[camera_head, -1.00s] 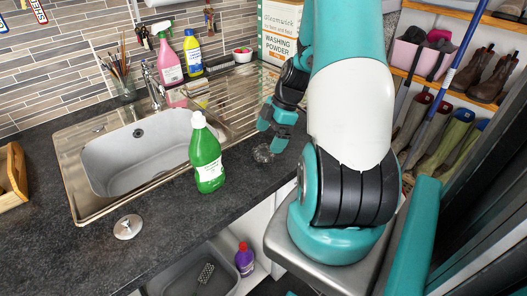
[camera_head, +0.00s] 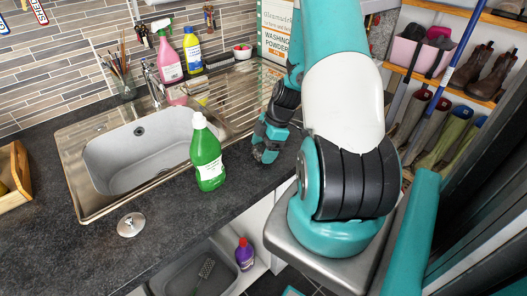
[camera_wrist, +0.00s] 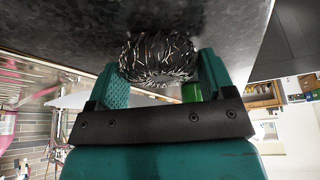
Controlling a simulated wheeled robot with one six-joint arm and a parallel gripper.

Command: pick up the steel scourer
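The steel scourer (camera_wrist: 158,58) is a round, dark, shiny coil of wire on the dark worktop. In the wrist view it sits between the tips of my gripper (camera_wrist: 163,68), with a green finger close on each side. The fingers are spread wide, and a sliver of green background shows between the scourer's lower right side and the right finger. I cannot tell whether the fingers touch it. In the head view my gripper (camera_head: 265,157) is low over the worktop, right of the green bottle, and hides the scourer.
A metal plug (camera_head: 131,225) lies at the front. Pink (camera_head: 169,62) and blue-capped yellow (camera_head: 192,52) bottles and a washing powder box (camera_head: 277,30) stand behind.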

